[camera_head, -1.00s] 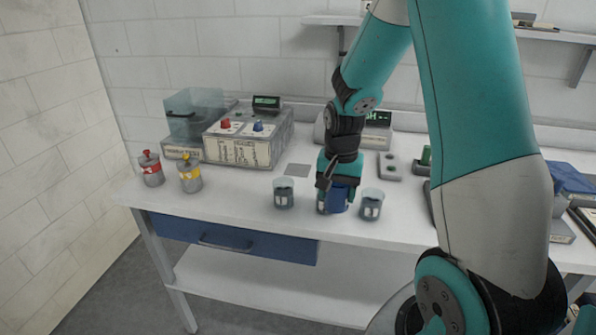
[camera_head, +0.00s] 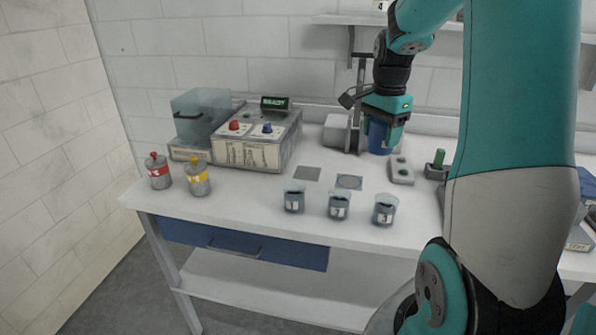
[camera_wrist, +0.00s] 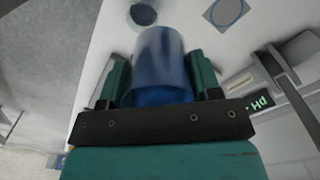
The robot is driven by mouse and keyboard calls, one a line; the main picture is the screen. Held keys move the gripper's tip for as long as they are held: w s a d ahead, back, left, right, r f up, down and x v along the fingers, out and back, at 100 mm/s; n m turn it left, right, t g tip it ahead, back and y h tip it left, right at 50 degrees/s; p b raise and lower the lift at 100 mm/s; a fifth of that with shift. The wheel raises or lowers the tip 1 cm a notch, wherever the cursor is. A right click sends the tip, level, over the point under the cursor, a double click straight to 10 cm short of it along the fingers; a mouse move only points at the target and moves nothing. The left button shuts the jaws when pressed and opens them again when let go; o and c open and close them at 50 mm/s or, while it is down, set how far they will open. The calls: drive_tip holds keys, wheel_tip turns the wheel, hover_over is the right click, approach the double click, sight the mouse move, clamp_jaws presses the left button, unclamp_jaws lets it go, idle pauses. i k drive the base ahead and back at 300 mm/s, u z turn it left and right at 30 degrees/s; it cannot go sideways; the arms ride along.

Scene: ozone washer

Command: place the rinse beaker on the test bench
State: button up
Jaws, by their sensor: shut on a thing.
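My gripper (camera_head: 385,132) is shut on a blue beaker (camera_head: 378,138), likely the rinse beaker, and holds it above the back right part of the white test bench (camera_head: 262,207). In the wrist view, the blue beaker (camera_wrist: 158,62) sits between the two green fingers of my gripper (camera_wrist: 160,75) and looks somewhat blurred. The bench top (camera_wrist: 100,45) shows beyond it. I cannot see any writing on the blue beaker.
Three labelled beakers, left (camera_head: 294,200), middle (camera_head: 339,205) and right (camera_head: 384,209), stand along the front edge. Behind them lie a grey square (camera_head: 307,173) and a circle-marked pad (camera_head: 349,182). A control box (camera_head: 250,152) and red (camera_head: 159,172) and yellow (camera_head: 198,179) topped bottles stand left.

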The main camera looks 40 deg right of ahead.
sight(308, 173)
drive_tip(key=i, duration=0.9)
drive_tip(key=z, duration=0.05)
